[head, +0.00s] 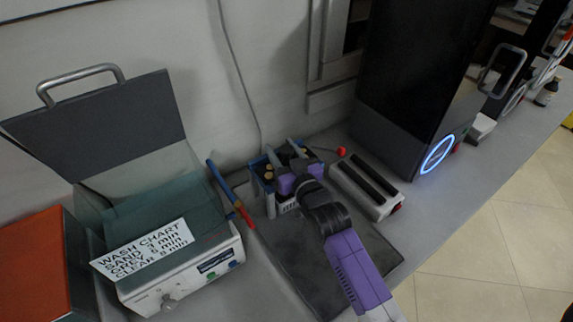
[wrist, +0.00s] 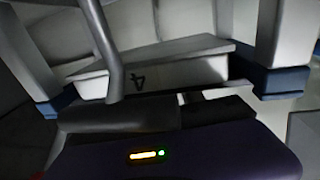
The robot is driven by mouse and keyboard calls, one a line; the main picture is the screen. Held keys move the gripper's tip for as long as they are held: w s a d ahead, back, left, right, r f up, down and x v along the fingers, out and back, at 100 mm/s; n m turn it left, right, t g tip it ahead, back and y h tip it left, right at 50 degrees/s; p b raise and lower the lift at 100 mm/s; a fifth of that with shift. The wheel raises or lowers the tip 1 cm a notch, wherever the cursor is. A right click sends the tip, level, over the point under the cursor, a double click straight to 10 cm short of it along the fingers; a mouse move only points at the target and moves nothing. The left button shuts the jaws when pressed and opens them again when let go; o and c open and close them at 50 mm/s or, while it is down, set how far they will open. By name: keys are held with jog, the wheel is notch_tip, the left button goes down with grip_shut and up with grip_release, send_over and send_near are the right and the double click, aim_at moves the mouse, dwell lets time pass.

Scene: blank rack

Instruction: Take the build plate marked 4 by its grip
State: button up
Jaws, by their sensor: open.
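In the wrist view a light grey block-like piece (wrist: 200,72) bears a dark 4, seen turned over, on its front face. I take it as the build plate marked 4. My gripper (wrist: 165,92) is open, with a pale, blue-tipped finger on either side of this piece. I see no clear contact. A grey bent bar (wrist: 104,45) crosses in front of its left part; I cannot tell whether it is the grip. In the head view my gripper (head: 298,180) is over the small blue rack (head: 258,181) and hides much of its contents.
A dark mat (head: 310,250) lies in front of the rack. A white slotted block (head: 367,190) stands close to its right. The washer (head: 180,265) with its raised lid is at left. A tall black machine (head: 415,90) stands at right. A blue-and-red tool (head: 228,192) leans nearby.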

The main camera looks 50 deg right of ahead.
jog(key=shift+c, duration=0.5)
grip_shut()
dwell(0.8)
